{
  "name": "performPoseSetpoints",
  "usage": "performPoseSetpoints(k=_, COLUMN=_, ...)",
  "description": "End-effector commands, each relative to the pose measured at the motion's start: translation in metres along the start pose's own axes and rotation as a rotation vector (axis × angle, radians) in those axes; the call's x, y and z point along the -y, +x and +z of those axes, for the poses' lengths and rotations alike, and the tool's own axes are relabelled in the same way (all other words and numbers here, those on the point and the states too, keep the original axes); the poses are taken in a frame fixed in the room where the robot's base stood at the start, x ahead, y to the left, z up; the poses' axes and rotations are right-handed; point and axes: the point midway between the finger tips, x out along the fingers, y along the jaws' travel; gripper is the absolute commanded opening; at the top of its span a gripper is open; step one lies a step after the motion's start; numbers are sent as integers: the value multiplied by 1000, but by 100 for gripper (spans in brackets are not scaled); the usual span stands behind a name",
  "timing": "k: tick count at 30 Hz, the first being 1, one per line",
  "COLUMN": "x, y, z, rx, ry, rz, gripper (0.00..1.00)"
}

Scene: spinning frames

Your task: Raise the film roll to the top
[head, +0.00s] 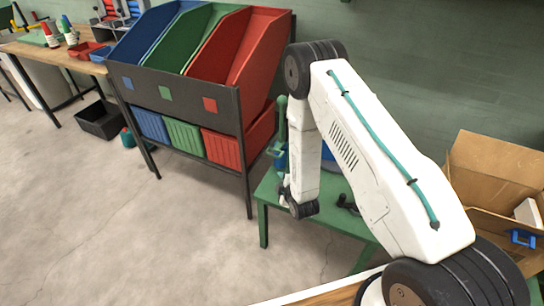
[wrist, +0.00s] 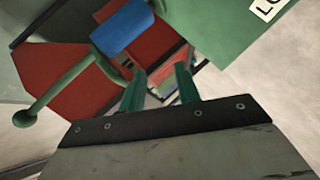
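No film roll can be identified with certainty. In the wrist view a short blue cylinder (wrist: 124,30) sits at the upper left, beside a thin green rod (wrist: 62,82) with a ball end. My gripper (wrist: 160,69) shows two green fingers standing apart with nothing visible held between them. The blue cylinder lies beyond and left of the fingers. In the head view my wrist hangs low over a green table (head: 268,190), beside an upright green post (head: 282,112). Blue parts show near the post and behind my forearm, which partly hides them. The gripper's fingers are unclear there.
A dark rack (head: 222,108) with blue, green and red bins stands left of the table. An open cardboard box (head: 492,165) is at the right. A wooden bench (head: 60,58) with small items is at the far left. The floor in front is clear.

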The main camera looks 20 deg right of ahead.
Motion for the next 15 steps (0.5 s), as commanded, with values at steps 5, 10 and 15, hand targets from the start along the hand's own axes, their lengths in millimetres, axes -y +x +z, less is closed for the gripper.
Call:
performPoseSetpoints(k=5, x=-50, y=-1, z=-19, rx=-69, ry=-147, rz=233, gripper=33)
performPoseSetpoints(k=10, x=-60, y=3, z=-22, rx=-73, ry=-208, rz=279, gripper=33)
performPoseSetpoints(k=15, x=-67, y=27, z=-25, rx=-73, ry=-207, rz=279, gripper=33)
